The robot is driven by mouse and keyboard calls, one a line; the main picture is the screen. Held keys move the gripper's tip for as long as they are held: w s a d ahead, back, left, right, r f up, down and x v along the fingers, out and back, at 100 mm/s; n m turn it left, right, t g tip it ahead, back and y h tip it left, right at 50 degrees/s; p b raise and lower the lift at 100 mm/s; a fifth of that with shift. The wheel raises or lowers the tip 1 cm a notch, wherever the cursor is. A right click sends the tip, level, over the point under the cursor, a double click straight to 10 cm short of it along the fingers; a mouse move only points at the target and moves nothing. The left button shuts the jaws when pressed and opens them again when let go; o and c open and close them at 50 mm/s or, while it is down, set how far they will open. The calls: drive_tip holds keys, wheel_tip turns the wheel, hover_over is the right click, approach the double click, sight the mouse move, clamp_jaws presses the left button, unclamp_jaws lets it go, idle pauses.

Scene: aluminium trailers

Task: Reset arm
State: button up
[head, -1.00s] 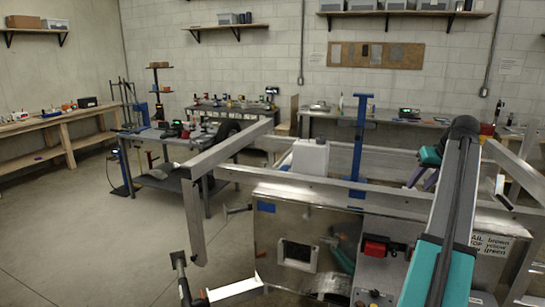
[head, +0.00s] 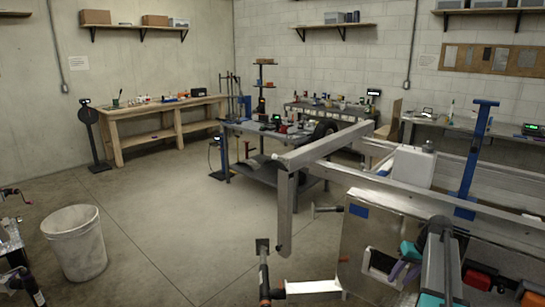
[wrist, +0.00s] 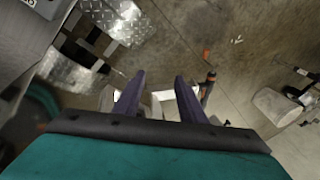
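My gripper (wrist: 157,86) shows in the wrist view as two dark purple fingers spread apart, with nothing held between them. They point down past the trailer's diamond plate (wrist: 65,60) toward the concrete floor. In the head view my teal and grey arm is at the lower right, folded in front of the aluminium trailer (head: 365,222). My purple fingers show there in front of the trailer's metal box; whether they touch it I cannot tell.
A white bucket (head: 75,243) stands on the floor at left. A steel workbench (head: 250,165) with tools stands behind the trailer's front end. A wooden bench (head: 160,128) runs along the left wall. A blue post (head: 472,160) rises at the trailer. The floor between bucket and trailer is clear.

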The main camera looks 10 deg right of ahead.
drive_tip(key=s+a+f+n+g+y, duration=0.1)
drive_tip(key=s+a+f+n+g, duration=0.15)
drive_tip(key=a+f, duration=1.45)
drive_tip(key=s+a+f+g+b, duration=0.1)
drive_tip(key=s+a+f, duration=0.3)
drive_tip(key=a+f, duration=0.3)
drive_tip(key=s+a+f+g, duration=0.2)
drive_tip(key=s+a+f, duration=0.2)
drive_tip(key=a, duration=0.4)
drive_tip(key=s+a+f+n+g+h+b, duration=0.1)
drive_tip(key=s+a+f, duration=0.3)
drive_tip(key=s, duration=0.3)
drive_tip(key=s+a+f+n+g+h, duration=0.1)
drive_tip(key=s+a+f, duration=0.4)
drive_tip(key=s, duration=0.1)
drive_tip(key=s+f+m+h, duration=0.1)
drive_tip(key=s+f, duration=0.1)
drive_tip(key=s, duration=1)
drive_tip(key=shift+s+f+h, duration=0.15)
drive_tip(key=shift+f+h, duration=0.1)
drive_tip(key=shift+h, duration=0.05)
drive_tip(key=shift+d+m+g, duration=0.1)
drive_tip(key=shift+m+g, duration=0.15)
drive_tip(key=shift+c, duration=0.7)
